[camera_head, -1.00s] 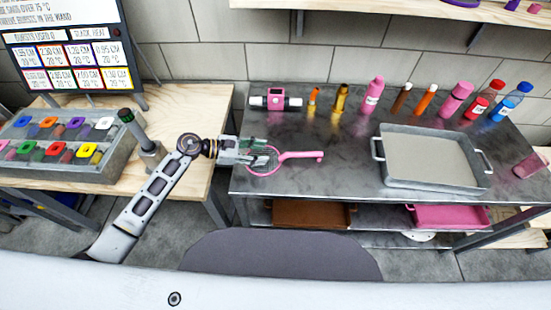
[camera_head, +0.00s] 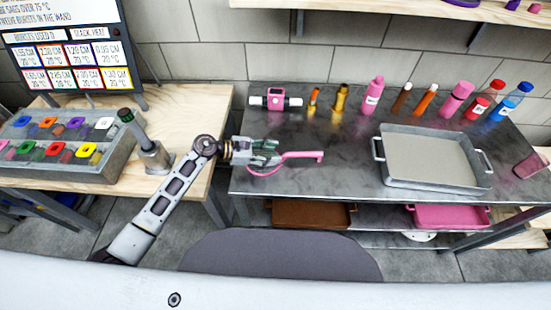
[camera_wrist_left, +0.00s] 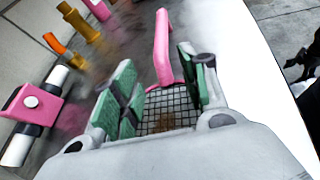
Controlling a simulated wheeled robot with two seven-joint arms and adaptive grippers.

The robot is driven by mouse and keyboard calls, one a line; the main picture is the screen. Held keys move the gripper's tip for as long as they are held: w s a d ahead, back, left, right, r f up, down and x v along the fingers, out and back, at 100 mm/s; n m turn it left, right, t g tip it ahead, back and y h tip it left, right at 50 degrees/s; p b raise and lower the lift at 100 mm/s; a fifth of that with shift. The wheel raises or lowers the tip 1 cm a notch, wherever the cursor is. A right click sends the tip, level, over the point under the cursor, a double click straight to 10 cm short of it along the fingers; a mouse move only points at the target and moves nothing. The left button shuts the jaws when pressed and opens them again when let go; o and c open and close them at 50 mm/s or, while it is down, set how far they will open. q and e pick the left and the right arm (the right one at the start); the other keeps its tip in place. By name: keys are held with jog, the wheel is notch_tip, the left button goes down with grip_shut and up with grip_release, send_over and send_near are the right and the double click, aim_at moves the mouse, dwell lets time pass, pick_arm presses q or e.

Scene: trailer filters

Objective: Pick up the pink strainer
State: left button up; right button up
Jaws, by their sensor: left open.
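The pink strainer (camera_head: 300,156) lies at the left end of the metal table, its handle pointing right and ending in a hook. In the left wrist view its dark mesh (camera_wrist_left: 168,108) shows between the fingers, and its pink handle (camera_wrist_left: 163,45) extends away beyond them. My left gripper (camera_head: 272,153) is open, with its green-padded fingers over the strainer's mesh end. It also shows in the left wrist view (camera_wrist_left: 165,92), with a finger on each side of the mesh. Whether the fingers touch the strainer cannot be told. My right gripper is not in view.
A pink device with white ends (camera_head: 275,101) stands behind the strainer. Several bottles (camera_head: 372,95) line the back of the metal table (camera_head: 330,185). A grey tray (camera_head: 483,178) sits to the right. A case of coloured blocks (camera_head: 118,168) and a dark-topped post (camera_head: 150,152) are left.

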aim_at(284, 155)
pick_arm(q)
jog(key=shift+x, duration=2.45)
jog(key=shift+s, duration=0.1)
jog(key=c, duration=0.9)
grip_shut()
jog(key=shift+r, duration=0.6)
notch_tip(284, 155, up, 8)
jog(key=shift+f, duration=0.1)
jog(key=shift+r+b, duration=0.25)
jog(key=shift+b, duration=0.05)
jog(key=shift+r, duration=0.2)
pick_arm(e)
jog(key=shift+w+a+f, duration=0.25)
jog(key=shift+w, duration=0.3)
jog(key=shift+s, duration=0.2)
